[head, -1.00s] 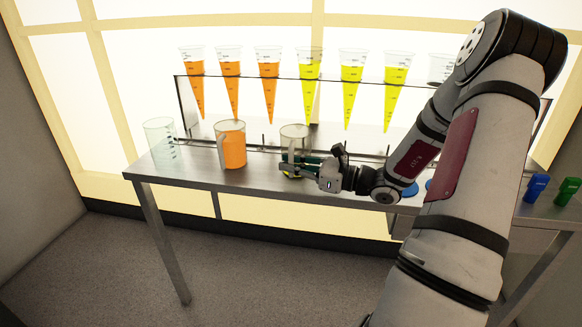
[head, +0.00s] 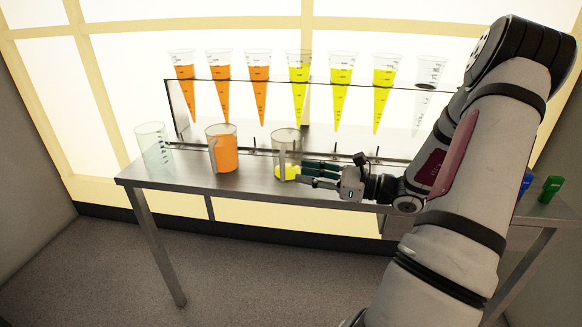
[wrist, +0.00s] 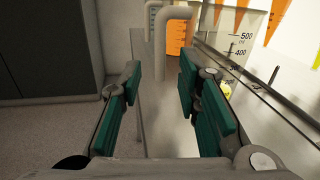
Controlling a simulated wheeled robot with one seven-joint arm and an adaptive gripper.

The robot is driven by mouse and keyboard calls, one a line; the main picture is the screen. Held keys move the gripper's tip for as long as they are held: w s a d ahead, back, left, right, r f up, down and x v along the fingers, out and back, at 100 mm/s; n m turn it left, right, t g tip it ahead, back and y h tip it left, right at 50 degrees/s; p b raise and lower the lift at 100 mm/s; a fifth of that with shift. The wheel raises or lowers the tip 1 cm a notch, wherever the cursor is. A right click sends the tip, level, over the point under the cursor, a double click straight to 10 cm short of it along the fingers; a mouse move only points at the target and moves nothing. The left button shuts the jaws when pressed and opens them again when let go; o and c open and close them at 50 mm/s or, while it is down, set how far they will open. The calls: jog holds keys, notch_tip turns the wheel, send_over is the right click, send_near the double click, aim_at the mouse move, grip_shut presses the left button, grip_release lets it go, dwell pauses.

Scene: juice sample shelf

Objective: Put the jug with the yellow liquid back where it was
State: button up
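The clear jug with a little yellow liquid (head: 287,168) stands upright on the metal table, right of the jug of orange liquid. In the wrist view its measuring marks (wrist: 238,52) and grey handle (wrist: 160,45) show ahead of the fingers. My gripper (head: 308,175) is just right of this jug in the head view. In the wrist view my gripper (wrist: 158,85) is open, with a wide empty gap between its green finger pads. The handle appears beyond the fingertips, apart from them.
The orange jug (head: 227,150) and an empty clear jug (head: 153,145) stand to the left on the table (head: 185,178). Behind is a clear rack (head: 180,110) of cones with orange and yellow liquid. Blue and green items (head: 551,188) are at the far right.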

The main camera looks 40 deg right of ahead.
jog(key=v, duration=0.4)
jog(key=shift+s+d+p, duration=0.2)
jog(key=shift+s+p, duration=0.1)
jog(key=shift+p, duration=0.1)
jog(key=s+a+r+n+g+y, duration=0.15)
jog(key=a+r+n+g, duration=0.4)
jog(key=a, duration=0.75)
jog(key=s+a+r+n+g+y, duration=0.1)
jog(key=a+r+n+g+y, duration=0.1)
jog(key=a+n+g, duration=0.85)
jog(key=s+a+r+n+h, duration=0.1)
jog(key=s+a+n+h, duration=0.2)
jog(key=s+n+h, duration=0.2)
jog(key=s+a+r+n+h, duration=0.2)
jog(key=s+n+h, duration=0.4)
jog(key=s, duration=0.8)
jog(key=shift+a+n, duration=0.85)
jog(key=shift+n, duration=0.75)
jog(key=shift+s+r, duration=0.1)
